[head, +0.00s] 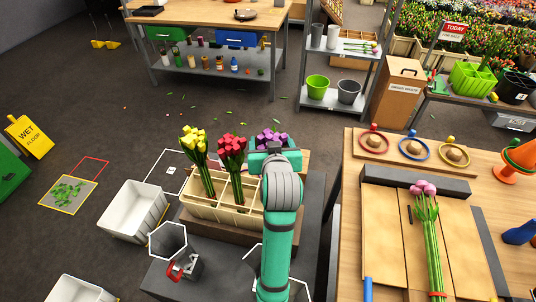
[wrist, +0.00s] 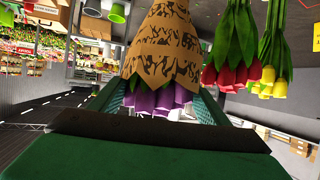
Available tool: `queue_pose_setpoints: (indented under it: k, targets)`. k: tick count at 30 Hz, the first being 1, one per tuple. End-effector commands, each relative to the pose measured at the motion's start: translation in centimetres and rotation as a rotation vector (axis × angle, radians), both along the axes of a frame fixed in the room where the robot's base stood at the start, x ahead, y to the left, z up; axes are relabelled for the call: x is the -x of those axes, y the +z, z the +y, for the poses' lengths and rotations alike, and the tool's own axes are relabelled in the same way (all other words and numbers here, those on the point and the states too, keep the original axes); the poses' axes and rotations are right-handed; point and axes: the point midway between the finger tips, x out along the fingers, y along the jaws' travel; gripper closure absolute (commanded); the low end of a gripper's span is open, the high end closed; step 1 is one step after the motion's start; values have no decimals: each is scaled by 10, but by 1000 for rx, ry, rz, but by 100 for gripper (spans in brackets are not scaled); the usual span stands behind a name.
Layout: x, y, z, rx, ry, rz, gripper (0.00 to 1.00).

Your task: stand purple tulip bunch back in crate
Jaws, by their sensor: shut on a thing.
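The purple tulip bunch (head: 271,138) shows its heads just beyond my gripper (head: 273,158) in the head view. In the wrist view, which looks upside down, the bunch's brown patterned paper wrap (wrist: 162,45) and purple heads (wrist: 160,100) sit between the teal jaws of my gripper (wrist: 160,108), shut on it. The cream crate (head: 218,219) has compartments and stands below and left of my gripper. The yellow bunch (head: 195,145) and red bunch (head: 232,155) stand upright in it. My arm hides the crate's right end and the purple bunch's lower end.
A pink bunch (head: 425,190) lies on the wooden table (head: 480,180) at right. A white bin (head: 135,212) stands left of the crate, and a red-handled tool (head: 184,266) lies in front. A wet-floor sign (head: 30,137) is far left. Floor beyond the crate is mostly open.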

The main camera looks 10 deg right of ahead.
Motion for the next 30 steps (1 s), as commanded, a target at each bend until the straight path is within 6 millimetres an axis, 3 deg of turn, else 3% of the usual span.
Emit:
queue_pose_setpoints:
  k: [9, 22, 23, 24, 25, 30]
  targets:
    - [0, -38, 2, 1, 4, 1, 66]
    - [0, -43, 2, 0, 3, 0, 66]
    - [0, -43, 2, 0, 3, 1, 26]
    - [0, -43, 2, 0, 3, 0, 16]
    - [0, -43, 2, 0, 3, 0, 12]
    - [0, -43, 2, 0, 3, 1, 12]
